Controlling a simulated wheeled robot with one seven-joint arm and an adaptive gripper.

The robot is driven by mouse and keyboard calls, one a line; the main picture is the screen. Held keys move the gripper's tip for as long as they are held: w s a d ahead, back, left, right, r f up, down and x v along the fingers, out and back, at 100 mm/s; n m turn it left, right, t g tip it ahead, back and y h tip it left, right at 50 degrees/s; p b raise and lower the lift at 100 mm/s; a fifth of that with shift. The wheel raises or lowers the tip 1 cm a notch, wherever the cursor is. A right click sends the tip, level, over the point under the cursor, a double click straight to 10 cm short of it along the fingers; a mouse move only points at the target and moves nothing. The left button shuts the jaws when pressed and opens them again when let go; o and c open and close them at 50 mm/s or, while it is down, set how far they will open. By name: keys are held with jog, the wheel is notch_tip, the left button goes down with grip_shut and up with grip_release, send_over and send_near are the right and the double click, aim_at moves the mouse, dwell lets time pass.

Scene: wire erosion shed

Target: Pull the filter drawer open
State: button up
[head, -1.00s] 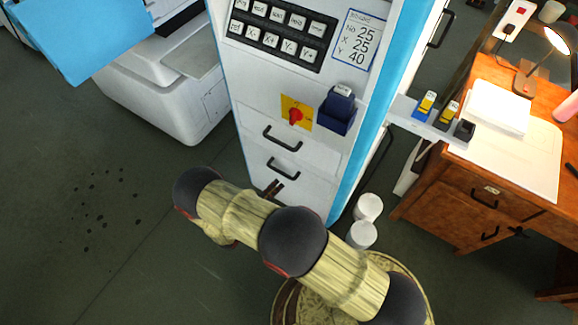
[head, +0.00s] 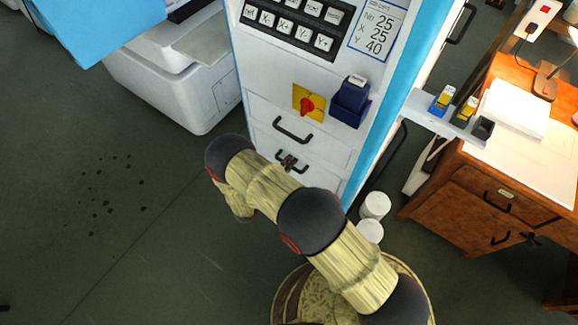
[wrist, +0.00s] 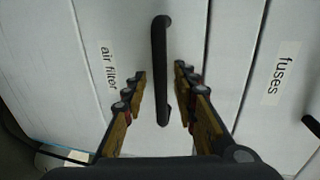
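The filter drawer (wrist: 90,25) is a white front labelled "air filter" with a black bar handle (wrist: 161,70). It looks shut. In the head view its handle (head: 305,169) is the lower of two on the white cabinet. My gripper (wrist: 160,72) is open, with one finger on each side of the handle and a visible gap on both sides. In the head view my gripper (head: 288,161) is at the lower handle, partly behind my arm. Whether the fingertips reach past the bar is hard to tell.
A drawer labelled "fuses" (wrist: 285,70) adjoins it, its handle (head: 292,130) above in the head view. A red switch (head: 308,104) and blue holder (head: 350,102) sit higher. White cylinders (head: 375,205) stand on the floor to the right.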

jog(key=shift+c, duration=1.1)
grip_shut()
